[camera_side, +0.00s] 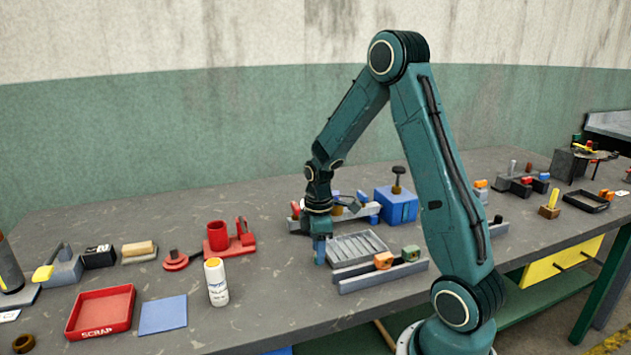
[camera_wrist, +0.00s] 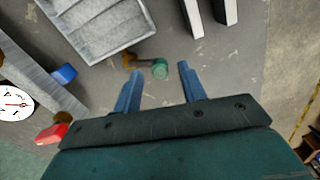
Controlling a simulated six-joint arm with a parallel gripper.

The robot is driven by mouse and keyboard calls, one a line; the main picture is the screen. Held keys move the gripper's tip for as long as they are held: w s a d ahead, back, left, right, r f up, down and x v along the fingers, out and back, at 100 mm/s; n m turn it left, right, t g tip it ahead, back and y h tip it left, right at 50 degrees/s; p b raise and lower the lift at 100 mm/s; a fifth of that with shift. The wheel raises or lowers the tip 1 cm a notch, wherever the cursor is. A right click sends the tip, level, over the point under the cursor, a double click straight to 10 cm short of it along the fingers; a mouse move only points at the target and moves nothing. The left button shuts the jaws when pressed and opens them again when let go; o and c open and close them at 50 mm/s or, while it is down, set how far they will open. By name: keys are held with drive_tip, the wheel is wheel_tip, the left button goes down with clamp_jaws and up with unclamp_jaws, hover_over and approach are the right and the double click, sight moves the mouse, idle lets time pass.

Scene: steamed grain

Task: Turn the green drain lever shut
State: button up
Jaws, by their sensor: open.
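The green drain lever shows in the wrist view as a round green knob (camera_wrist: 160,69) on a short brass arm (camera_wrist: 143,62). It sticks out to the right from a brass fitting at the lower edge of a grey metal basin (camera_wrist: 98,32). My gripper (camera_wrist: 160,72) is open, with one blue finger on each side of the knob; I cannot tell whether either finger touches it. In the side view my gripper (camera_side: 320,261) points down at the left end of the basin (camera_side: 358,246), and the lever is hidden there.
A grey block with a dial gauge (camera_wrist: 14,103), a blue handle (camera_wrist: 64,73) and a red handle (camera_wrist: 51,134) stands left in the wrist view. Two rails (camera_side: 384,275) lie in front of the basin, near an orange block (camera_side: 384,260).

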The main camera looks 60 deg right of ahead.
drive_tip(key=shift+f, duration=1)
clamp_jaws()
